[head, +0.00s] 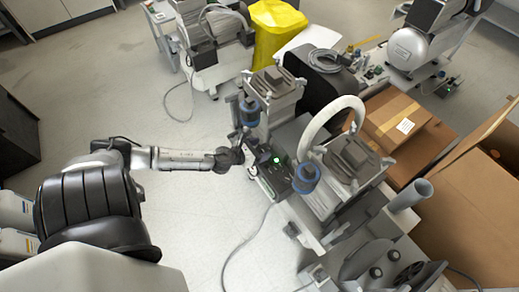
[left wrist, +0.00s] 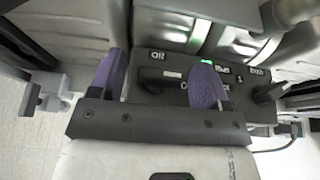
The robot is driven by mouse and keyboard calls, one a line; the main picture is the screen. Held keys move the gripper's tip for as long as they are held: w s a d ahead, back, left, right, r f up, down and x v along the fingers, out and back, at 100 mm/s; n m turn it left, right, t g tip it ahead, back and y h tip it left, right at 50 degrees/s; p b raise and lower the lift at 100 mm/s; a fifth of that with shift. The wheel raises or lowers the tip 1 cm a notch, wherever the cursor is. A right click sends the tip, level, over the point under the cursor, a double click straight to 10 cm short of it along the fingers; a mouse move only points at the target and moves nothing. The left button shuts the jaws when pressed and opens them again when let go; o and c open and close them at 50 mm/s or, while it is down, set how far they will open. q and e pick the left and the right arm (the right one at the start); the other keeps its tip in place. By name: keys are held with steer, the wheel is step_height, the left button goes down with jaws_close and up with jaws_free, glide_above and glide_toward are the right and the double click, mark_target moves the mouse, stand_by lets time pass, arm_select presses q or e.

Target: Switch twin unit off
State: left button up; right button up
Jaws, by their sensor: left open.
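The twin unit (head: 345,165) stands right of centre in the head view, a grey machine with motor heads and blue-capped cylinders. Its dark control box (head: 272,178) with a lit green light faces my left arm. In the left wrist view the black control panel (left wrist: 172,72) carries the green light (left wrist: 207,62), white lettering and dark switch parts, some hidden by my fingers. My left gripper (head: 240,158) is close in front of this box. Its two purple-padded fingers (left wrist: 159,84) are apart, with the panel beyond them; contact cannot be told. My right gripper is not in view.
Cardboard boxes (head: 403,128) stand right of the unit. Another compressor (head: 212,45) and a yellow bin (head: 275,35) are at the back. A cable (head: 243,240) lies on the floor in front of the unit. The floor (head: 190,225) left of it is mostly clear.

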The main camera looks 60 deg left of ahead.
arm_select(q)
steer(key=shift+c, duration=0.4)
steer(key=c, duration=0.8)
steer(key=shift+r+n+p, duration=0.15)
steer(key=shift+n+p, duration=0.15)
steer(key=shift+p, duration=0.3)
steer(key=shift+c, duration=0.2)
steer(key=n+g+y+p, duration=0.1)
steer(key=n+y+p, duration=0.1)
steer(key=p, duration=0.1)
steer(key=n+g+y+p, duration=0.1)
steer(key=n+y+p, duration=0.1)
steer(key=y+p, duration=0.1)
steer(key=n+g+y+p, duration=0.2)
steer(key=n+y+p, duration=0.1)
steer(key=p, duration=0.1)
steer(key=shift+w+d+r, duration=0.1)
steer(key=shift+w+d, duration=0.05)
steer(key=shift+d, duration=0.2)
steer(key=n+g+y+p, duration=0.2)
steer(key=n+g, duration=0.1)
steer(key=shift+w+n, duration=0.15)
steer(key=shift+n, duration=0.15)
steer(key=shift+w+f+n+g+y+p, duration=0.15)
steer(key=shift+n+g+y+p, duration=0.75)
steer(key=shift+n+g, duration=1)
steer(key=shift+f+g, duration=0.1)
steer(key=shift+g, duration=0.3)
